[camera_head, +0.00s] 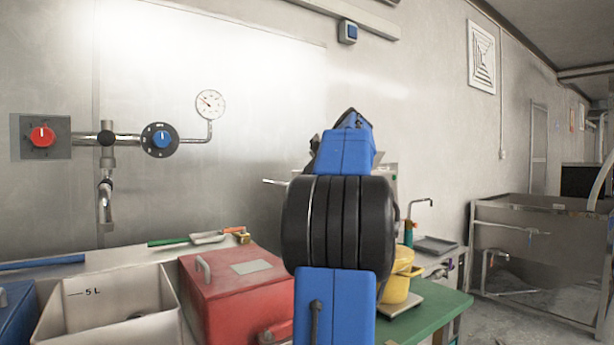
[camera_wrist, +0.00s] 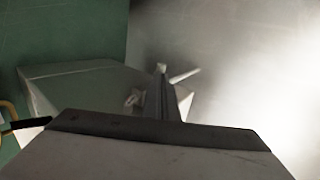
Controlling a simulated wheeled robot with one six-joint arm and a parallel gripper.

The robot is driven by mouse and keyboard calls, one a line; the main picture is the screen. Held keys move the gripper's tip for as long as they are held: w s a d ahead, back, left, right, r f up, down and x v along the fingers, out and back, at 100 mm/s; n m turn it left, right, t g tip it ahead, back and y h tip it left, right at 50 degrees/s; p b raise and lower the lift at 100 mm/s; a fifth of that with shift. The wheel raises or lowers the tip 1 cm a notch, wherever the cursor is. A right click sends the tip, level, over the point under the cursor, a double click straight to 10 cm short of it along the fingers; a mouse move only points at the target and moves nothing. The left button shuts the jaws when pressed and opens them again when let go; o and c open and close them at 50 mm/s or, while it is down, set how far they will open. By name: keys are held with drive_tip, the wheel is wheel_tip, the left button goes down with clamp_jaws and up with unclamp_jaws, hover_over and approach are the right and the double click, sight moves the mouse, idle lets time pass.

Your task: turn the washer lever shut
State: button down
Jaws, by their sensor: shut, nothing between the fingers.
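In the wrist view my gripper (camera_wrist: 162,72) is shut and empty, its narrow dark fingers together. A pale metal rod (camera_wrist: 185,76), which looks like the washer lever, sticks out to the right just beside the fingertips. I cannot tell whether they touch. A grey box-shaped body (camera_wrist: 75,85) lies below and left of the fingers. In the head view a thin silver rod (camera_head: 275,182) points left from behind my arm; it may be the same lever. My arm hides my gripper and most of the body behind it there.
A red box (camera_head: 235,290) and a white 5 L bin (camera_head: 100,310) stand at the left. A metal sink (camera_head: 535,260) stands far right. Wall pipes with red and blue knobs are at left.

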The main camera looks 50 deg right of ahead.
drive_tip(key=shift+w+f, duration=0.2)
drive_tip(key=shift+w, duration=0.1)
drive_tip(key=shift+s+d+f, duration=0.15)
drive_tip(key=shift+s+d, duration=0.15)
drive_tip(key=shift+s, duration=0.25)
